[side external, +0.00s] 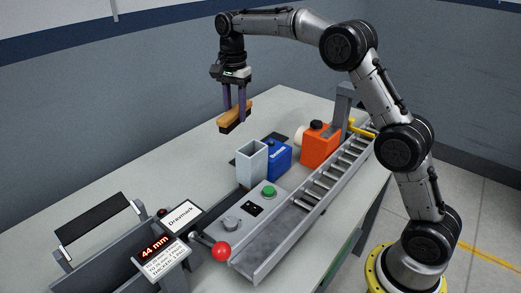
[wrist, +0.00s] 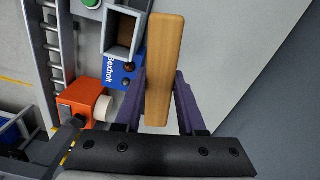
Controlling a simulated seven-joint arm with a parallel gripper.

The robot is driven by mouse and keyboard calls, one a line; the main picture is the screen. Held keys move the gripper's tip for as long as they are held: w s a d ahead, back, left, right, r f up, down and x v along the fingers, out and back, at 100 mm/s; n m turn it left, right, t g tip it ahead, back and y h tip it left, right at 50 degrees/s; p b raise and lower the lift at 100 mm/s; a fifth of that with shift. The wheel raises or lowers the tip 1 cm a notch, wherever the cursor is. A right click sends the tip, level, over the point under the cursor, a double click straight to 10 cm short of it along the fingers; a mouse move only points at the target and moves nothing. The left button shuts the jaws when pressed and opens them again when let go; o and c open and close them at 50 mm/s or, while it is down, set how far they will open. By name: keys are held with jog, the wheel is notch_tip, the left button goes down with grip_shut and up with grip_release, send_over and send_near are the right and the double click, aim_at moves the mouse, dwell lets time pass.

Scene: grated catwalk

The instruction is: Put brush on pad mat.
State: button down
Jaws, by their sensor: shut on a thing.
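The brush (side external: 236,114) has a tan wooden block with dark bristles on its underside. My gripper (side external: 235,112) is shut on it, with the purple fingers on either side, and holds it in the air above the table. In the wrist view, the brush's wooden back (wrist: 164,60) lies lengthwise between the fingers (wrist: 160,85); its bristles are hidden there. A dark flat patch (side external: 281,136), which may be the pad mat, lies on the table behind the blue box, partly hidden by it. The brush is apart from this patch, to its left in the side view.
A grey open-topped bin (side external: 251,165), a blue box (side external: 278,158) and an orange container (side external: 320,146) stand beside the roller conveyor (side external: 318,190). A control panel with a red-knobbed lever (side external: 221,252) is in front. The table's left part (side external: 160,165) is clear.

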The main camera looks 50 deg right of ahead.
jog(key=w+d+f, duration=0.1)
jog(key=d+f, duration=0.3)
jog(key=d+f+m, duration=0.1)
jog(key=d+f, duration=0.3)
jog(key=d, duration=0.1)
jog(key=w+d+f+m, duration=0.1)
jog(key=d+f, duration=0.3)
jog(key=d, duration=0.1)
jog(key=shift+w, duration=0.3)
jog(key=shift+f, duration=2.65)
jog(key=shift+f, duration=0.1)
jog(key=c, duration=0.5)
grip_release()
